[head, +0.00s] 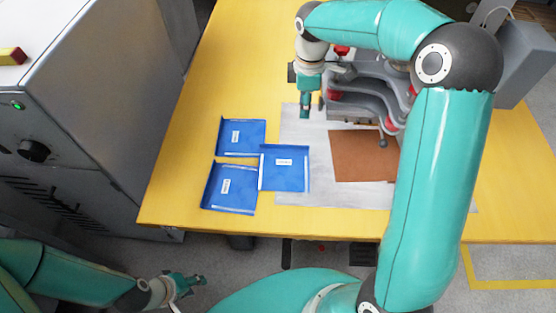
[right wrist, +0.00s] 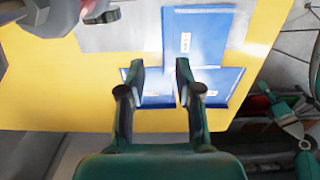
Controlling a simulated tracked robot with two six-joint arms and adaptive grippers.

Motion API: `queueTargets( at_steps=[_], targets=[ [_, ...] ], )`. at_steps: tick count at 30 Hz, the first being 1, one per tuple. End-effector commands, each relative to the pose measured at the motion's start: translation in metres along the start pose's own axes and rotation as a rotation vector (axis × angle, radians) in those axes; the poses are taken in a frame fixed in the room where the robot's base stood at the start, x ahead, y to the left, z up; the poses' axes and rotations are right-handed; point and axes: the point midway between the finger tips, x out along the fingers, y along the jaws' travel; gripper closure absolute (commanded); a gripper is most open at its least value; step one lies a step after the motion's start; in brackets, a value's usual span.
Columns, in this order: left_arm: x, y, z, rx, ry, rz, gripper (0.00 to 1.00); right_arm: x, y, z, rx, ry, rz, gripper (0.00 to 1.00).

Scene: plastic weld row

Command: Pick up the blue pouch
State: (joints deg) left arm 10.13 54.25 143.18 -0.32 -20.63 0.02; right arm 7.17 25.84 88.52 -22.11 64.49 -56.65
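Three flat blue pouches with white labels lie on the yellow table: a back-left pouch (head: 250,130), a front-left pouch (head: 240,200) and a right pouch (head: 290,178) whose right part is on the grey mat. My right gripper (head: 305,112) is above the mat, behind and to the right of the pouches. In the right wrist view its fingers (right wrist: 158,70) are apart with nothing between them. Blue pouches show beyond them, one in full (right wrist: 207,45), the others partly hidden by the fingers. My left gripper (head: 195,281) is low over the floor, off the table; its opening is unclear.
A brown sheet (head: 350,167) lies on the grey mat (head: 320,196). A grey machine with red parts (head: 365,95) stands behind it, close to my right gripper. A large grey cabinet (head: 90,110) stands left of the table. The table front left of the pouches is clear.

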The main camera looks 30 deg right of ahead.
Motion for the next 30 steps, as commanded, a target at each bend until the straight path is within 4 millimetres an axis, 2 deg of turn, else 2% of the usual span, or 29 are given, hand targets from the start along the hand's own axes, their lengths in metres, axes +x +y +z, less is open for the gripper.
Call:
queueTargets(
  at_steps=[5, 12, 15, 25, 30],
  targets=[
    [-0.001, 0.0, 0.0, 0.0, 0.0, 0.0, 0.6, 0.028, -0.001, 0.0, -0.008, -0.006, -0.008, 0.66],
    [-0.003, 0.001, 0.0, 0.0, 0.0, 0.0, 0.6, 0.08, -0.001, -0.003, -0.011, -0.005, -0.009, 0.66],
    [-0.004, 0.002, 0.0, 0.0, 0.0, 0.0, 0.6, 0.096, -0.001, -0.003, -0.009, -0.004, -0.008, 0.66],
    [-0.007, 0.003, 0.0, 0.0, 0.001, 0.0, 0.6, 0.12, -0.002, -0.003, -0.012, -0.003, -0.007, 0.66],
    [-0.014, 0.005, 0.0, 0.0, 0.001, 0.0, 0.6, 0.143, -0.005, 0.002, -0.011, -0.003, -0.009, 0.66]
  ],
)
